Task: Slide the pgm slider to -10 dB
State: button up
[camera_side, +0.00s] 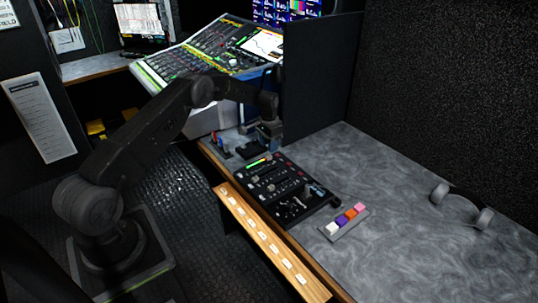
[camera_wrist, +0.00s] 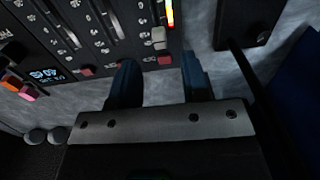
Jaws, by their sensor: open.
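The black control panel (camera_side: 300,206) lies on the grey desk, with several sliders, knobs and a green-yellow level meter. In the wrist view the panel (camera_wrist: 125,28) fills the top, with slider tracks and white scale marks. A grey cap (camera_wrist: 158,35) and a red cap (camera_wrist: 164,58) sit near the lit meter (camera_wrist: 170,14); another red cap (camera_wrist: 87,71) is further left. I cannot read which slider is pgm. My gripper (camera_wrist: 160,75) is open and empty at the panel's edge; the left finger may hide a cap.
A strip of coloured buttons (camera_side: 347,222) lies right of the panel. Headphones (camera_side: 462,207) rest on the right of the desk. A large mixing console (camera_side: 205,55) and a dark partition (camera_side: 318,85) stand behind. The desk's right side is mostly clear.

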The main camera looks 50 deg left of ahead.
aim_at(269, 156)
notch_tip(269, 156, down, 5)
dwell(0.3)
jog(key=shift+d, duration=0.1)
grip_shut()
dwell(0.4)
